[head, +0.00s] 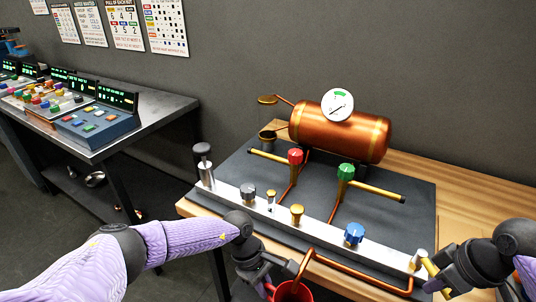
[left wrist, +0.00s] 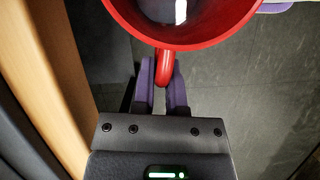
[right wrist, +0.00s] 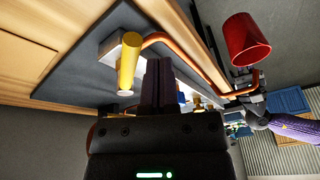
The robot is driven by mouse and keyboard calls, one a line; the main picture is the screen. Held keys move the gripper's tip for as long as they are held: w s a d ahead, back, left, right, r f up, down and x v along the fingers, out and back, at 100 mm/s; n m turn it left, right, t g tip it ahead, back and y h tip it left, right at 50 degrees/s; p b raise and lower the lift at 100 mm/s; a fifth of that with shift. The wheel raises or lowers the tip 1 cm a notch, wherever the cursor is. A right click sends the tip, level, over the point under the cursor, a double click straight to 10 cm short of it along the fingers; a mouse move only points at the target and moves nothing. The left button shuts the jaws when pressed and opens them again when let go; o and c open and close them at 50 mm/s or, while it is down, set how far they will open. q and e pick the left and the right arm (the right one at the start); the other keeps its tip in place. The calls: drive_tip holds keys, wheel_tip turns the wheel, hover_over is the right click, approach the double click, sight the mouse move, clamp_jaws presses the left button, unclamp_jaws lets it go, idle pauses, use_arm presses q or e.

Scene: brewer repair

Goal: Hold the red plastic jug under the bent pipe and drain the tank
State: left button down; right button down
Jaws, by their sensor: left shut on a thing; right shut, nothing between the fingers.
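The red plastic jug (head: 292,292) is at the bottom of the head view, off the table's front edge. My left gripper (left wrist: 165,82) is shut on its handle. The jug's mouth faces up in the left wrist view; inside it is dark with a bright patch. The bent copper pipe (head: 340,265) runs along the front and its open end is just above the jug. The copper tank (head: 335,130) with a round gauge (head: 338,105) stands at the back. My right gripper (right wrist: 158,66) is shut and empty beside a yellow handle (right wrist: 128,62) at the pipe's right end; I cannot tell if they touch.
A metal rail (head: 325,230) crosses the front. Another bench (head: 160,110) with control panels is at left. Floor shows below the jug.

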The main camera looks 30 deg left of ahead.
drive_tip(key=shift+w+d, duration=0.2)
drive_tip(key=shift+d, duration=0.35)
drive_tip(key=shift+w+d, duration=0.3)
drive_tip(key=shift+d, duration=0.25)
